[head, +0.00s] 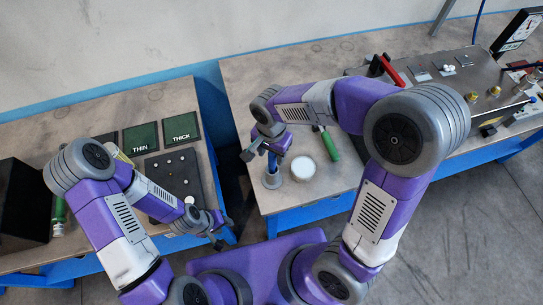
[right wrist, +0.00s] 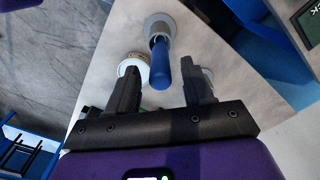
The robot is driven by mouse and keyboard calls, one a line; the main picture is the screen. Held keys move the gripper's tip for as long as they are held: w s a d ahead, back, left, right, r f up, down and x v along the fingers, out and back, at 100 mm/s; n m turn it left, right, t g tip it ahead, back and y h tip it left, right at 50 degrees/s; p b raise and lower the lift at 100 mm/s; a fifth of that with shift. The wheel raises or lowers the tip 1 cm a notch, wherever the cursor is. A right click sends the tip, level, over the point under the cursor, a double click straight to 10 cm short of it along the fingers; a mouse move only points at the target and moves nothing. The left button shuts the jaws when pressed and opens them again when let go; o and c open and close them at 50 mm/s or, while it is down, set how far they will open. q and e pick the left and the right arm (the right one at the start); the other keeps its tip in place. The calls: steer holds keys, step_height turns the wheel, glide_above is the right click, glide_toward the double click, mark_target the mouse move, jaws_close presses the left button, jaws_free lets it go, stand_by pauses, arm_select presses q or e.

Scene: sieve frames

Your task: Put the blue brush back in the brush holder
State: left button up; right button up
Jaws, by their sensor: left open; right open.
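The blue brush (head: 272,162) stands handle up in the grey brush holder (head: 272,181), near the left end of the right-hand bench. My right gripper (head: 262,148) is just above it, fingers open. In the right wrist view the blue handle (right wrist: 160,68) points from the grey holder (right wrist: 159,24) in between the open fingers of my right gripper (right wrist: 164,78), with a gap on each side. The brush's lower end is hidden in the holder. My left gripper (head: 219,228) is open and empty near the right edge of the left bench.
A white round dish (head: 303,168) stands right of the holder, close to it. A green-handled tool (head: 329,144) lies beyond. The left bench has dark green THIN (head: 141,139) and THICK (head: 181,131) plates and a dark board. A gap separates the benches.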

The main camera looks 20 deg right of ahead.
step_height(320, 180, up, 8)
steer(key=shift+r+p, duration=0.1)
steer(key=shift+p, duration=0.45)
arm_select(q)
steer(key=shift+r, duration=0.65)
steer(key=shift+s, duration=0.1)
